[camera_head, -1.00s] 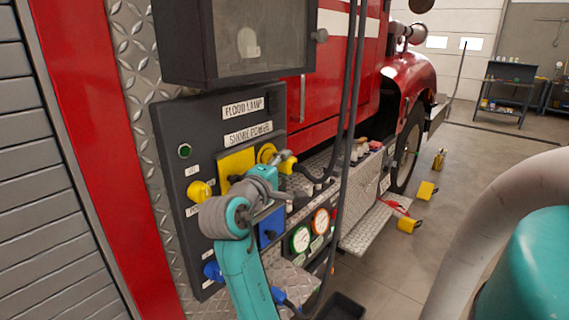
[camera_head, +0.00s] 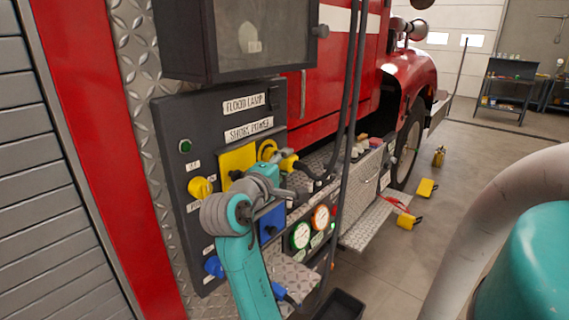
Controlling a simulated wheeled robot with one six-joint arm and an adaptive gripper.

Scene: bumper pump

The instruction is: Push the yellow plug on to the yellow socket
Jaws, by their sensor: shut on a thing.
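The yellow socket (camera_head: 236,161) shows as a square yellow plate on the dark panel, partly hidden behind my wrist. A round yellow ring or lid (camera_head: 267,149) stands at its right edge. The yellow plug (camera_head: 288,161), with a dark cable on its right, is just right of that ring. My gripper (camera_head: 284,176) is shut on the yellow plug in front of the panel; its fingers are small, dark and partly hidden by the wrist. Whether the plug touches the socket I cannot tell.
A yellow knob (camera_head: 200,188), a blue socket (camera_head: 271,224) and a blue plug-like part (camera_head: 214,267) sit on the panel. Round gauges (camera_head: 301,235) are lower right. Dark cables (camera_head: 346,100) hang beside my gripper. A dark cabinet (camera_head: 235,38) overhangs the panel. Open floor is at right.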

